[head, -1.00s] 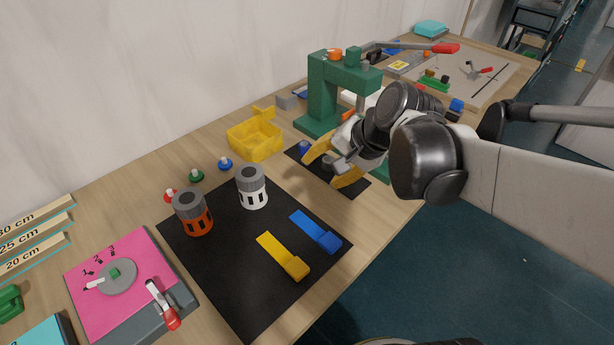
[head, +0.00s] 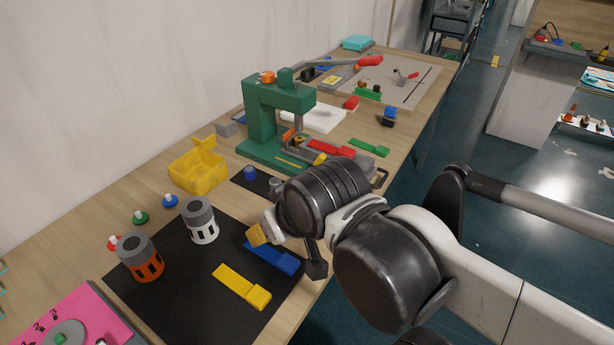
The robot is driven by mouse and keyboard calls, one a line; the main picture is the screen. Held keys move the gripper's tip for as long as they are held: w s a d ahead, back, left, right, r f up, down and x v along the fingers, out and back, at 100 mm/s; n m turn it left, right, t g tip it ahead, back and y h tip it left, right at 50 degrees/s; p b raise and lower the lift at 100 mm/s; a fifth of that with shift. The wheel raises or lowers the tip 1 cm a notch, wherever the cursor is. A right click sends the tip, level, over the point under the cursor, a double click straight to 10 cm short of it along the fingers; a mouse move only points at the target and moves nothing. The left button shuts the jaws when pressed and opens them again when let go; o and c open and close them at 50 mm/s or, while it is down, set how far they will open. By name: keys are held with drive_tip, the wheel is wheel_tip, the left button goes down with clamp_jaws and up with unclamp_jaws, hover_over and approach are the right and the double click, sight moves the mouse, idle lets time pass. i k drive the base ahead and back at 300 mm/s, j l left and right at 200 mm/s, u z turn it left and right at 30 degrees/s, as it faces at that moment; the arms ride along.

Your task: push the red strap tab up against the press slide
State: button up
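The green press (head: 262,125) stands on the bench at the upper middle of the head view. A red strap with a thicker tab (head: 345,151) at its right end lies at the right side of the press base. A grey slide-like part with a dark handle (head: 380,178) is beside it, partly behind my arm; I cannot tell whether the tab touches it. My gripper (head: 262,232) is low and nearer than the press, above the right part of the black mat by the blue strap. One yellow fingertip shows; the other is hidden, so its opening is unclear.
Blue (head: 272,257) and yellow (head: 242,288) straps lie on the black mat (head: 190,300), with white (head: 201,222) and orange (head: 141,259) cylinders. A yellow bin (head: 197,170) stands left of the press. A green strap (head: 370,147) lies right of the red one.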

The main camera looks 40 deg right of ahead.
sight(350, 152)
drive_tip(key=i+l+z, duration=0.1)
drive_tip(key=z, duration=0.3)
drive_tip(key=i+l+z, duration=0.1)
drive_tip(key=z, duration=0.3)
drive_tip(key=i+l+z, duration=0.1)
drive_tip(key=z, duration=0.3)
drive_tip(key=i+z, duration=0.1)
drive_tip(key=z, duration=0.3)
